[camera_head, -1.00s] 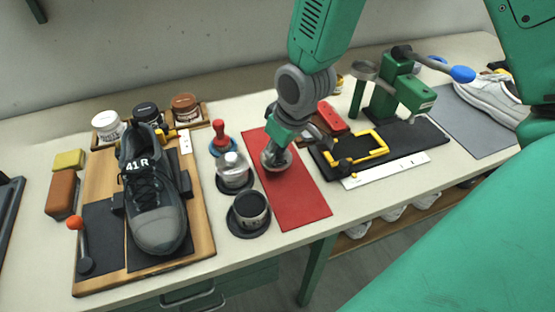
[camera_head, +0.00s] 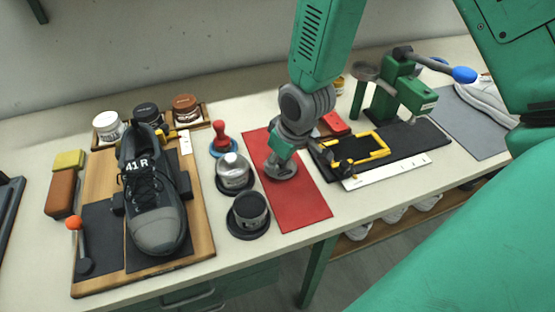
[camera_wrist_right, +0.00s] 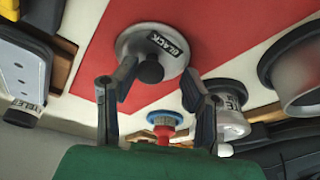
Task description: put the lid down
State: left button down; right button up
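The lid (camera_wrist_right: 130,42) is a round grey metal disc with a black knob and a BLACK label. It appears to lie flat on the red mat (camera_head: 305,205), and it also shows in the head view (camera_head: 281,172). My right gripper (camera_wrist_right: 160,78) is above the lid, with its two dark fingers spread on either side of the knob and a gap around it. In the head view my right gripper (camera_head: 282,153) hides part of the lid. My left gripper is not in view.
An open dark tin (camera_head: 250,213) and a lidded silver tin (camera_head: 234,172) stand left of the mat. A red-handled stamp (camera_head: 220,138) is behind them. A shoe (camera_head: 155,205) lies on a wooden board at left. A yellow frame (camera_head: 372,150) lies right. The mat's front is clear.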

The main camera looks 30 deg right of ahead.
aim_at(287, 170)
jog(key=shift+d+r, duration=0.2)
jog(key=shift+r, duration=0.15)
jog(key=v, duration=0.4)
jog(key=shift+s+d+r+p, duration=0.15)
jog(key=shift+d+r+p, duration=0.2)
jog(key=shift+d, duration=0.05)
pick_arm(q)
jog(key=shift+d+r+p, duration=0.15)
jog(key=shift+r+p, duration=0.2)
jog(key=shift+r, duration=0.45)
pick_arm(e)
jog(key=v, duration=0.6)
jog(key=shift+s+a+r, duration=0.15)
jog(key=shift+a+r, duration=0.05)
jog(key=shift+a, duration=0.2)
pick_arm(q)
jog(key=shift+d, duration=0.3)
pick_arm(e)
jog(key=shift+d+f, duration=0.1)
jog(key=shift+d, duration=0.25)
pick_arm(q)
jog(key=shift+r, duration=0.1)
pick_arm(e)
jog(key=shift+a, duration=0.1)
